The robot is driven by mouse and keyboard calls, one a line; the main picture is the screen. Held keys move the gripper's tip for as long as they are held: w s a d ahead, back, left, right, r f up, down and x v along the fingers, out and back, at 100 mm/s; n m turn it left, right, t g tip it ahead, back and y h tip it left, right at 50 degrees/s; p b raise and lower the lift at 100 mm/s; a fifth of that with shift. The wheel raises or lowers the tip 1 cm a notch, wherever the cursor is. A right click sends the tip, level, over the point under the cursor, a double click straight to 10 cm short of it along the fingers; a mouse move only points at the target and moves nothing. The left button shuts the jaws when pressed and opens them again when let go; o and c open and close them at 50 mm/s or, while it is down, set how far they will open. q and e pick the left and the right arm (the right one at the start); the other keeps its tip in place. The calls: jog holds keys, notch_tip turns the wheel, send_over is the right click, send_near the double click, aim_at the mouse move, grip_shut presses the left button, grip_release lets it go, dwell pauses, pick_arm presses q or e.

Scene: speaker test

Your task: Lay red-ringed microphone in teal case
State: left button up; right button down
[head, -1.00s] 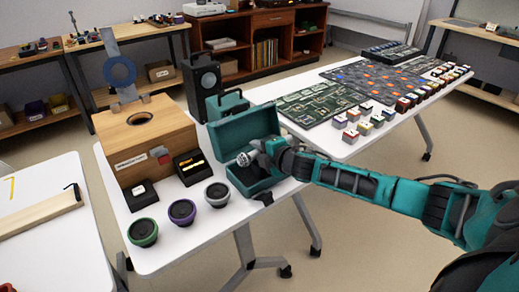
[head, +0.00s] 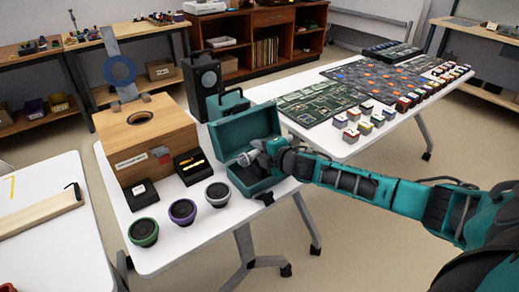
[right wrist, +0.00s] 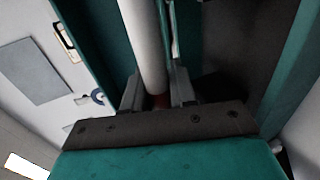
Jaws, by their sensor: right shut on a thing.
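The teal case (head: 246,131) stands open on the white table, its lid raised at the back. My right gripper (head: 260,153) is over the case's open tray and shut on the microphone (head: 245,159). The microphone's silvery head points left in the head view. In the right wrist view its pale handle (right wrist: 146,45) runs between the fingers of my right gripper (right wrist: 158,92), with a bit of red at the grip. The case's teal walls and dark inside surround it there. I cannot tell whether the microphone touches the case floor. My left gripper is out of view.
A wooden box (head: 148,140) with a round hole stands left of the case. Small black boxes and several round speaker drivers (head: 183,211) lie in front. A black speaker (head: 203,84) stands behind. Circuit boards and small blocks cover the table's far part.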

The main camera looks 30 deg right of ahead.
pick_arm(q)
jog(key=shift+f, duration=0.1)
pick_arm(e)
jog(key=f, duration=0.1)
jog(key=s+f, duration=0.1)
jog(key=f, duration=0.1)
jog(key=shift+s+a+g, duration=0.1)
jog(key=shift+s+g, duration=0.1)
jog(key=shift+g, duration=0.1)
jog(key=c, duration=0.9)
grip_release()
jog(key=shift+c, duration=0.2)
jog(key=shift+s, duration=0.15)
jog(key=shift+s+r, duration=0.1)
jog(key=shift+s, duration=0.15)
jog(key=shift+o, duration=0.6)
jog(key=w+r+p+v, duration=0.1)
jog(key=r+v, duration=0.1)
jog(key=v, duration=0.8)
jog(key=shift+s+d+p, duration=0.2)
jog(key=shift+p, duration=0.15)
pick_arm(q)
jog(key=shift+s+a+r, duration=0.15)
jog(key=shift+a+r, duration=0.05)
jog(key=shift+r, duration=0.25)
pick_arm(e)
jog(key=shift+s+r, duration=0.65)
jog(key=shift+r, duration=0.05)
